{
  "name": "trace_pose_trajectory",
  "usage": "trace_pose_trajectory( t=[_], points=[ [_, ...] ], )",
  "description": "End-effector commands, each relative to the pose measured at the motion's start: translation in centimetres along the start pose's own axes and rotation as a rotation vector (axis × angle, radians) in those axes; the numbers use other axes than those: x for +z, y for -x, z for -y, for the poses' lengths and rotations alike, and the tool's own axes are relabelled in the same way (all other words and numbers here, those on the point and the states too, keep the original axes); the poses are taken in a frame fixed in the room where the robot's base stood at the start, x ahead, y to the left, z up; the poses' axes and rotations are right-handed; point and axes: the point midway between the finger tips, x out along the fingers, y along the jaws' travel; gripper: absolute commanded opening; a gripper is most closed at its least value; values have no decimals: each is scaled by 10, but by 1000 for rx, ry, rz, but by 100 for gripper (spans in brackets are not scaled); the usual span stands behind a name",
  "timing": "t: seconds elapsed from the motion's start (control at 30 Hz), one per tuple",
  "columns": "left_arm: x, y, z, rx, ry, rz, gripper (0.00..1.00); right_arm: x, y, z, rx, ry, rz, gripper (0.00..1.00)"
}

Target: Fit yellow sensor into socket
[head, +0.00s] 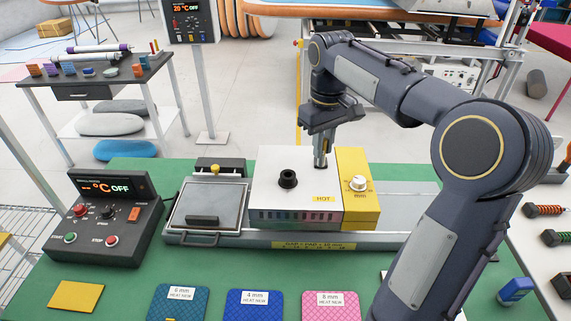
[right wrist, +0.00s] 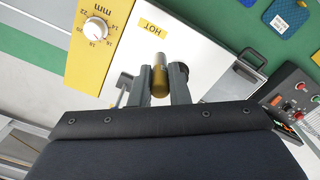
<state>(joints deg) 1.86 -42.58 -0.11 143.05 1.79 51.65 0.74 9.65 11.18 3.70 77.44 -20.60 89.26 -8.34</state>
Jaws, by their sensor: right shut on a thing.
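My right gripper (head: 321,152) points down over the right part of the white box's top. In the right wrist view, the right gripper (right wrist: 162,88) is shut on the yellow sensor (right wrist: 159,82), a brass-yellow cylinder with a silvery end. The socket (head: 288,178) is a raised black ring on top of the white box (head: 293,206), to the left of the gripper in the head view. In the right wrist view the socket (right wrist: 184,69) is partly hidden behind a finger. The sensor is apart from the socket. My left gripper is out of view.
A yellow block with a dial (head: 357,185) adjoins the box, marked HOT. A grey plate (head: 208,204) lies to the left, and a control box (head: 106,218) stands beyond it. Blue and pink pads (head: 254,303) lie on the green mat in front.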

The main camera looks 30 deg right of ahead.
Motion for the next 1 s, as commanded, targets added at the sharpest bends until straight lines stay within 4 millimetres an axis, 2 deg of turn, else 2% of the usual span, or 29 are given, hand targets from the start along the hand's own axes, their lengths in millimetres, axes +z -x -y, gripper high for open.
trace_pose_trajectory(
  t=[0.03, 0.2, 0.4, 0.7, 0.9, 1.0],
  points=[
    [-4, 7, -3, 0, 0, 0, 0, -13, -3, 5, -1, 5, 6, 0],
    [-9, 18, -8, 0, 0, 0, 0, -51, -24, 19, 0, 3, 6, 0],
    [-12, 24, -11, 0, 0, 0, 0, -76, -60, 28, 0, 1, 4, 0],
    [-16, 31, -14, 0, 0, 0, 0, -93, -83, 34, 0, 1, 3, 0],
    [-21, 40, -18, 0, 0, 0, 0, -92, -108, 34, 1, 0, 2, 0],
    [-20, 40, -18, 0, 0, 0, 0, -92, -112, 34, 1, -1, 0, 0]
  ],
)
